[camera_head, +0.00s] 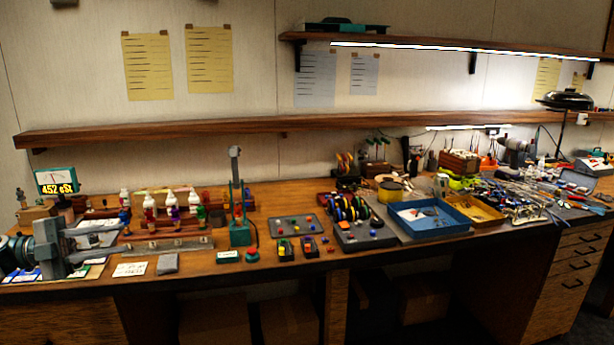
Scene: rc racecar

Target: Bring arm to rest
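My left gripper (117,238) shows at the left edge, over the left end of the workbench (350,262). Its grey body points right, and its two fingers are spread apart with no object visibly held between them. Bottles and papers lie behind and below it; I cannot tell how far above the bench top it is. My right arm and gripper are not in view.
Bottles (150,207) stand behind the gripper. A grey rail (175,244) lies to its right, then a green upright stand (237,205). A blue tray (432,232) and many tools crowd the right. A low wooden shelf (230,130) spans the wall.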

